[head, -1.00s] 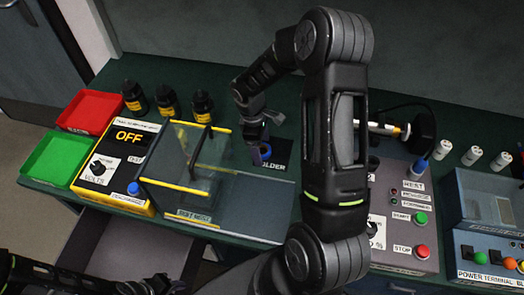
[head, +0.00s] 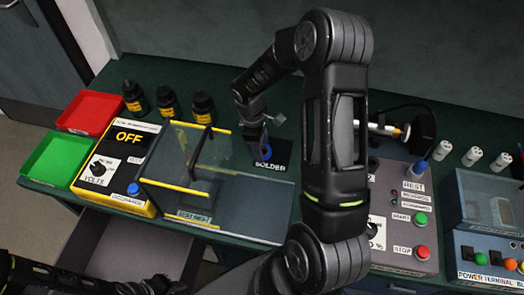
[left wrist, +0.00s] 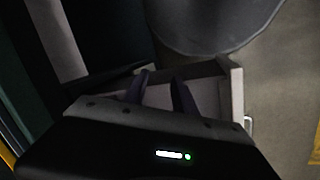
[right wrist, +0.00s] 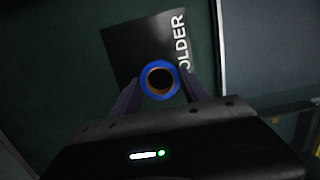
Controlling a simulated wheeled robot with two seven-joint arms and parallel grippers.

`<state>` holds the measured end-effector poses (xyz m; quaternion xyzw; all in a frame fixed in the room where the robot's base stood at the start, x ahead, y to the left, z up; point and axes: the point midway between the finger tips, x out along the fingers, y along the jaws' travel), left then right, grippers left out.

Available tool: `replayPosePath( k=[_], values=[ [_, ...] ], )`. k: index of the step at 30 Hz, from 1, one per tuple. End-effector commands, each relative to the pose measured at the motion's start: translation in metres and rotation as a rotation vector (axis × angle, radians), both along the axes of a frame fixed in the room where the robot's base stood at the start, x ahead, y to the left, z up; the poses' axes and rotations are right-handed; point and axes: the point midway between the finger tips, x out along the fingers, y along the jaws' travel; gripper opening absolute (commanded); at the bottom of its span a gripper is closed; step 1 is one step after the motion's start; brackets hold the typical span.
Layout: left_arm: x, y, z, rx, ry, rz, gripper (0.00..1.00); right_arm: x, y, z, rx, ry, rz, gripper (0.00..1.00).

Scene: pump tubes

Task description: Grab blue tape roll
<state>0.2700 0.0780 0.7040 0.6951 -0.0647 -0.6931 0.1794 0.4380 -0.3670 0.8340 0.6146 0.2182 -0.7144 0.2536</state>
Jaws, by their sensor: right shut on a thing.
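The blue tape roll (right wrist: 147,78) has a brown inner ring. It sits between the two fingers of my right gripper (right wrist: 160,88), which is shut on it from both sides, over the black SOLDER mat. In the head view the roll (head: 266,154) is a small blue patch, partly hidden by the fingers. I cannot tell whether it still touches the mat. My left gripper (left wrist: 162,85) is open and empty above a drawer, far from the roll; it is at the lower left of the head view.
The SOLDER mat (head: 272,167) lies on the green table. A clear-lidded test box (head: 170,172) stands to its left, a grey control box (head: 410,235) to its right. Several dark bottles (head: 168,101) stand behind. An open drawer (head: 110,245) sticks out in front.

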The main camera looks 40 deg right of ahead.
Motion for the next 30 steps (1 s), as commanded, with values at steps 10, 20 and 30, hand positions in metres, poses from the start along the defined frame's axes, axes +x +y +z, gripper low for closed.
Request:
replayPosePath(
  k=[10,20,30],
  values=[
    [0.0,0.0,0.001,0.0,0.0,0.0,0.32,0.0,0.0,0.001,0.0,0.0,0.0,0.13],
    [-0.001,0.003,0.024,0.006,0.01,0.001,0.32,0.001,0.0,0.043,-0.001,-0.004,-0.001,0.13],
    [-0.001,0.003,0.024,0.006,0.012,0.001,0.32,0.001,0.0,0.096,-0.001,-0.003,-0.002,0.13]
  ],
)
